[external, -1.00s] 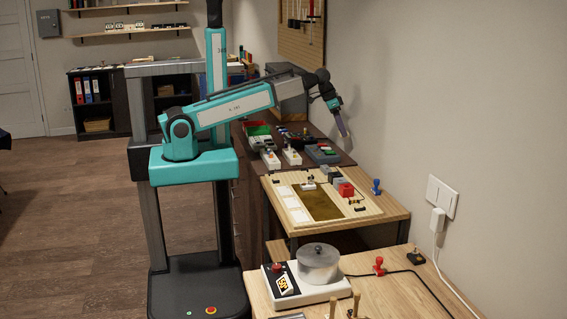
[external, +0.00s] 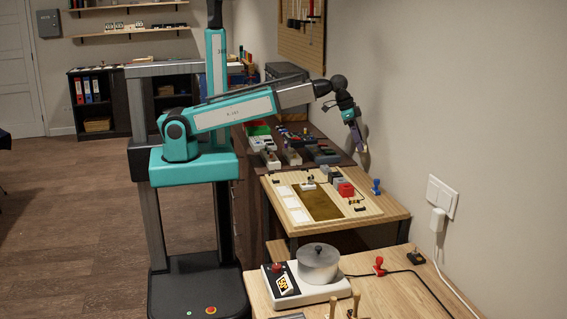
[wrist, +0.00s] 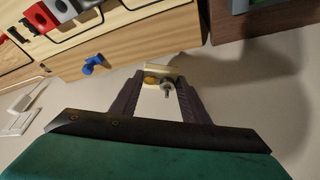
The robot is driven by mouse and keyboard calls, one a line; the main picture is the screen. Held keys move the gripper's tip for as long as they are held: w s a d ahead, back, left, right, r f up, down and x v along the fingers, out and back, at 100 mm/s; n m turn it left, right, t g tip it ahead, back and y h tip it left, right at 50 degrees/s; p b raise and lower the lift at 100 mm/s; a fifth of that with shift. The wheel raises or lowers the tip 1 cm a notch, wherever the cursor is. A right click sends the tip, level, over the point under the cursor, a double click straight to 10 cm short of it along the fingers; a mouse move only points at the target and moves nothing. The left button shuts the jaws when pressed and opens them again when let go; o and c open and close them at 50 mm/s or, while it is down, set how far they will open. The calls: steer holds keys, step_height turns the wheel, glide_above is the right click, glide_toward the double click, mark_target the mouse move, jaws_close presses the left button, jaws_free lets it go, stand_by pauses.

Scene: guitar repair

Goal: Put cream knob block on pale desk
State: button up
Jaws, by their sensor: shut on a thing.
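My gripper (external: 363,149) hangs at the end of my outstretched arm, near the wall and above the back edge of the desks. In the wrist view my gripper (wrist: 161,78) is shut on the cream knob block (wrist: 158,70), which sits between the fingertips with a grey knob and a yellowish part facing the camera. The block is held clear of any surface. A pale wood desk (external: 393,213) with a board on it stands in front of and below my gripper. This desk also shows at the upper left of the wrist view (wrist: 127,58).
A dark desk (external: 342,160) with several pedal-like boxes lies behind the pale desk. A nearer pale table (external: 410,292) holds a white device (external: 312,290). The wall (external: 450,120) is close on the right.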

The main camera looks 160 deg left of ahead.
steer(key=w+d+f+b, duration=0.1)
steer(key=w, duration=1)
steer(key=w+d+f+m+b, duration=0.1)
steer(key=w+f, duration=0.1)
steer(key=w, duration=1)
steer(key=w+d+f+m+b, duration=0.1)
steer(key=w+f, duration=0.1)
steer(key=w, duration=1)
steer(key=shift+d+t+h, duration=0.15)
steer(key=shift+t+h, duration=0.15)
steer(key=shift+t, duration=0.1)
steer(key=w+d+f+b, duration=0.1)
steer(key=w+d, duration=0.4)
steer(key=w, duration=0.4)
steer(key=w+d+f+m+b, duration=0.1)
steer(key=w+d+f, duration=0.1)
steer(key=w+d, duration=0.4)
steer(key=w+d+f+b, duration=0.1)
steer(key=w+d, duration=0.4)
steer(key=w, duration=0.9)
steer(key=shift+w+d+f+m, duration=0.15)
steer(key=shift+f+m, duration=0.15)
steer(key=shift+f, duration=0.35)
steer(key=shift+f+p, duration=0.35)
steer(key=shift+f, duration=2.75)
steer(key=shift+f+p, duration=0.35)
steer(key=shift+f, duration=1.55)
steer(key=shift+f, duration=0.1)
